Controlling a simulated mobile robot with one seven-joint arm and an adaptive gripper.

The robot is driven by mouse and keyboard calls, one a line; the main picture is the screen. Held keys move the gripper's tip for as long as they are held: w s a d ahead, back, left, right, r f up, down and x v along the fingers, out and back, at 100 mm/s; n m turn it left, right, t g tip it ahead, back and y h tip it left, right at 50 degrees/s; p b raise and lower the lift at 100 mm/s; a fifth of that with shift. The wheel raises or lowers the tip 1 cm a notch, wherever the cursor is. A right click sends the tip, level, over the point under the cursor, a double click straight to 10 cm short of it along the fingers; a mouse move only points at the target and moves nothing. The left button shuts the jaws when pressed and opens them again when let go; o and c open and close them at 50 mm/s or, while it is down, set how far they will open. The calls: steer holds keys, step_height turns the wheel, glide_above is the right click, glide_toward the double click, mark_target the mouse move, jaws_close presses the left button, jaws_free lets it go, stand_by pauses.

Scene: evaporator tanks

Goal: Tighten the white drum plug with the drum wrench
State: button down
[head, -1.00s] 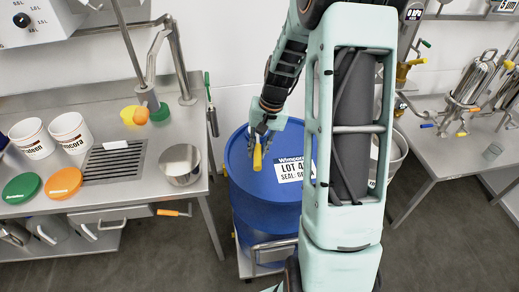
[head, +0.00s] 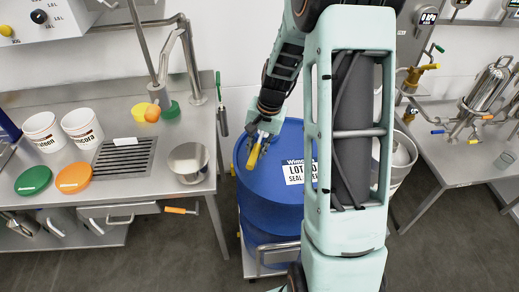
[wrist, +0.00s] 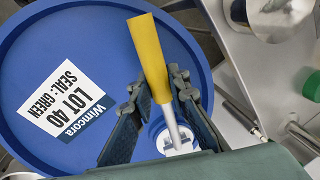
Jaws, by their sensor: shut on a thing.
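The blue drum (head: 268,195) stands between the benches, with a white label on its lid; the drum also fills the left of the wrist view (wrist: 60,40). My gripper (head: 264,130) is over the drum's lid, with its fingers closed around the drum wrench. The wrench has a yellow handle (wrist: 148,55) and a metal shaft (wrist: 171,122). The handle sticks out past my fingertips. The shaft's lower end meets the white plug (wrist: 180,141) in a blue collar near the drum's rim. My fingers partly hide the plug, so I cannot tell how firmly the wrench sits on it.
The left bench (head: 125,200) holds white buckets, orange and green lids, and a metal pot (head: 188,163) near the drum. The right bench (head: 455,160) carries metal fittings. A metal container (head: 402,160) stands behind my arm. Grey floor is open in front.

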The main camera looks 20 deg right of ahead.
steer(key=shift+w+a+r+m, duration=0.1)
steer(key=shift+w+a+m, duration=0.2)
steer(key=shift+a, duration=0.1)
steer(key=shift+w+a+m, duration=0.2)
steer(key=shift+a+m, duration=0.05)
steer(key=shift+m, duration=0.05)
steer(key=shift+w+a+m+t+p, duration=0.3)
steer(key=shift+w+a+m+p, duration=0.15)
steer(key=shift+w+a+m, duration=0.15)
steer(key=shift+w+a+m+p, duration=0.4)
steer(key=shift+w+a+m, duration=0.1)
steer(key=shift+w+m, duration=0.1)
